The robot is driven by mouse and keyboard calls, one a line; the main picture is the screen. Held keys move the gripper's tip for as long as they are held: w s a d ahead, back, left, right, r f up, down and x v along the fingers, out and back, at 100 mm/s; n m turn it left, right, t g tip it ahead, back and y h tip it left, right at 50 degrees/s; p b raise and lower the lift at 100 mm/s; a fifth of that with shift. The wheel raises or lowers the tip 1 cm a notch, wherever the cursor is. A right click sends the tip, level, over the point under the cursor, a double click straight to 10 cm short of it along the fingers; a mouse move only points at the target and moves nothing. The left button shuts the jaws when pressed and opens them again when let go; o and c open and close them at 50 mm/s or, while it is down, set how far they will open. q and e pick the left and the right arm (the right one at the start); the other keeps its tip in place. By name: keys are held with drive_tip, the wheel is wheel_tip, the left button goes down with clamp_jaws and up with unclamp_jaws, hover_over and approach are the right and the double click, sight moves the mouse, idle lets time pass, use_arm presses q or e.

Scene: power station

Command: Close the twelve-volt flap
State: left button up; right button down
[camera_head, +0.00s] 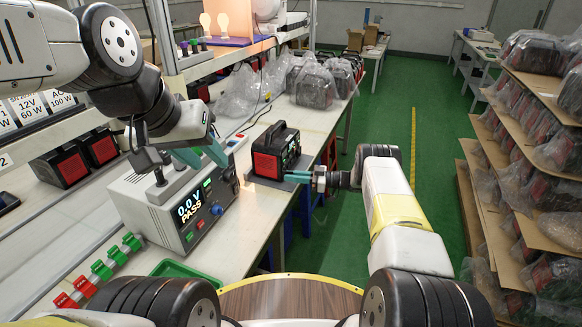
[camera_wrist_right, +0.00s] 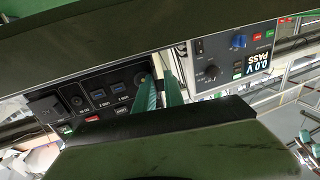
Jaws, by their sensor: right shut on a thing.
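The power station (camera_head: 275,150), a black box with red ends, stands on the bench to the right of the tester. Its front panel (camera_wrist_right: 103,100) shows in the right wrist view, with USB ports and a dark round socket (camera_wrist_right: 140,79) at its right end. My right gripper (camera_head: 297,177) is at the panel; its teal fingers (camera_wrist_right: 160,90) are shut on a small part beside that round socket. This is apparently the twelve-volt flap, mostly hidden by the fingers. My left gripper (camera_head: 202,155) is open and empty above the tester.
The tester (camera_head: 180,205) reads 0.0 V PASS and also shows in the right wrist view (camera_wrist_right: 228,58). Red and green clips (camera_head: 100,270) and a green tray (camera_head: 180,271) lie at the bench's near edge. Bagged units (camera_head: 315,85) stand farther back.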

drive_tip(key=shift+w+d+n+g, duration=0.15)
drive_tip(key=shift+n+g, duration=0.55)
drive_tip(key=shift+g, duration=0.4)
drive_tip(key=c, duration=1.5)
unclamp_jaws()
drive_tip(key=shift+r+m+t, duration=0.1)
drive_tip(key=shift+m+t, duration=0.4)
drive_tip(key=shift+t, duration=0.1)
